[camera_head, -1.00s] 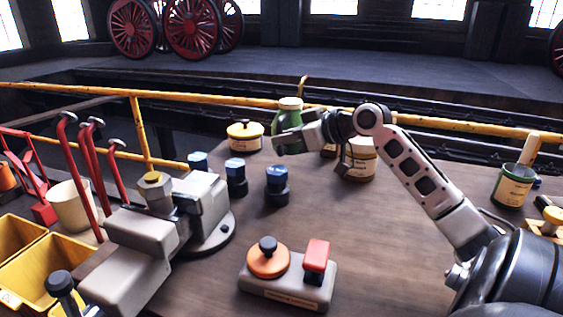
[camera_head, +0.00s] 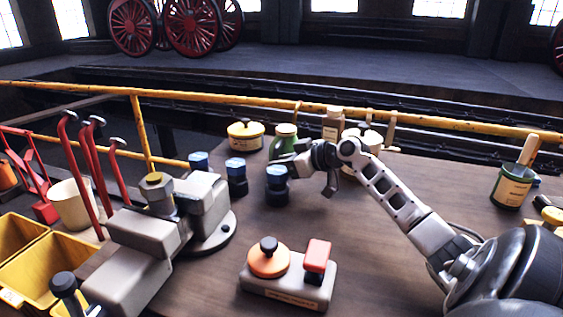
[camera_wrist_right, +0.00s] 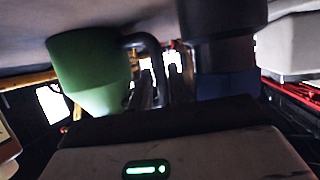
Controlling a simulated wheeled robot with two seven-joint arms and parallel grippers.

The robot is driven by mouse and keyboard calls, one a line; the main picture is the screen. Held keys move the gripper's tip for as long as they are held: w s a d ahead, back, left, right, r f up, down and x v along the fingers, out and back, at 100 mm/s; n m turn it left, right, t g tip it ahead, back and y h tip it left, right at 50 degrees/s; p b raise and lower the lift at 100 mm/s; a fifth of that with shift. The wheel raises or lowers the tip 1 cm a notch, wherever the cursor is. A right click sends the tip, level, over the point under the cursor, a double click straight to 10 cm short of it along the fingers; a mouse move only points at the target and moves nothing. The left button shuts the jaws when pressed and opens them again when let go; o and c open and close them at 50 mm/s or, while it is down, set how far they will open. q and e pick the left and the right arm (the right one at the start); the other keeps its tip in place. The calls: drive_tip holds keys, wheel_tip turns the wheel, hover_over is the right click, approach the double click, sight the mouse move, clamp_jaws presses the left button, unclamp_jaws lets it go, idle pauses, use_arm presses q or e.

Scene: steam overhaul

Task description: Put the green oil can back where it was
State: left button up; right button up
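The green oil can (camera_head: 286,132) is upright at the back of the bench, right of a yellow tin. In the wrist view, which is upside down, the can (camera_wrist_right: 90,65) shows with its dark handle beside it and its base close to the bench top. My right gripper (camera_head: 305,150) is at the can's right side and looks shut on its handle; the fingertips are mostly dark in the wrist view. Whether the base touches the bench is hard to tell. My left gripper is not in view.
Dark blue-capped pots (camera_head: 277,185) stand just in front of the can. A grey vise-like fixture (camera_head: 205,205) stands at left.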

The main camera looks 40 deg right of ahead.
drive_tip(key=shift+s, duration=0.1)
drive_tip(key=b+v, duration=0.1)
drive_tip(key=v, duration=1.1)
drive_tip(key=shift+r, duration=0.1)
